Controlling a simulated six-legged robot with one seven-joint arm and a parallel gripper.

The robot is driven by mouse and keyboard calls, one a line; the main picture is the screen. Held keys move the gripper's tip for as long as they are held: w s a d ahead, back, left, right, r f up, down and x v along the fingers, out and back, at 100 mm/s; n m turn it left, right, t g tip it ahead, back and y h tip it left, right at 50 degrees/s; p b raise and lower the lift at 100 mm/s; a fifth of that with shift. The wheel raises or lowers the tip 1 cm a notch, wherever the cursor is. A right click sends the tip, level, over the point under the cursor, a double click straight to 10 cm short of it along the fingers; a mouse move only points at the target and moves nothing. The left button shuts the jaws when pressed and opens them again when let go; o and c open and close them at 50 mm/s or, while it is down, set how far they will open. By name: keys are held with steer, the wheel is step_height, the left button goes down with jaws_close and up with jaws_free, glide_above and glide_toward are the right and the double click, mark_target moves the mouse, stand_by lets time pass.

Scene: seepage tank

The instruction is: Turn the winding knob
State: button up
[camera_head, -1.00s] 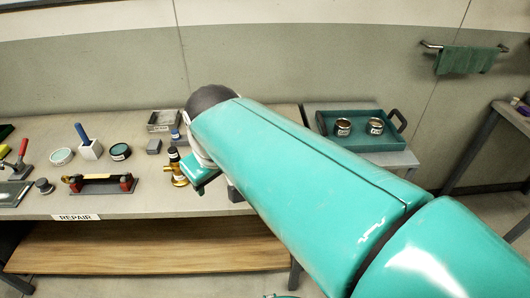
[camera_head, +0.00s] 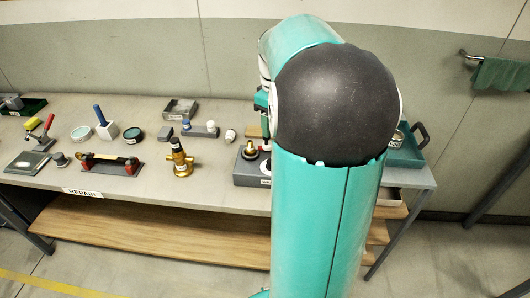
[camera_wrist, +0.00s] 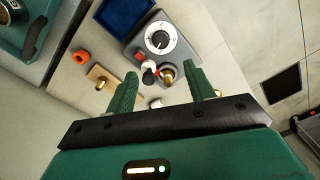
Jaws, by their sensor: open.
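A grey device (camera_wrist: 170,45) with a white dial (camera_wrist: 161,39) and a dark pointer or knob at its middle lies ahead of my gripper in the wrist view. A brass knob (camera_wrist: 167,77) and a small red, white and black part (camera_wrist: 149,70) sit on its near side. I cannot tell for sure which is the winding knob. My gripper (camera_wrist: 160,70) is open, its two green fingers either side of the brass knob in the picture; contact cannot be made out. In the head view the device's grey base (camera_head: 246,170) shows beside my arm, which hides the rest and most of the gripper.
A blue tray (camera_wrist: 124,14), a red ring (camera_wrist: 81,57) and a wooden block (camera_wrist: 97,78) lie near the device. A brass fitting (camera_head: 181,160) and a red-ended fixture (camera_head: 110,164) stand left on the bench. A teal tray (camera_head: 408,152) is at right.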

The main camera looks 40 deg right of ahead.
step_height(320, 180, down, 14)
steer(key=shift+a+r, duration=0.1)
steer(key=shift+a, duration=0.05)
stand_by(0.3)
steer(key=c, duration=1)
steer(key=shift+o, duration=0.2)
steer(key=shift+m, duration=0.3)
steer(key=m, duration=0.5)
steer(key=shift+r, duration=0.1)
steer(key=m, duration=0.6)
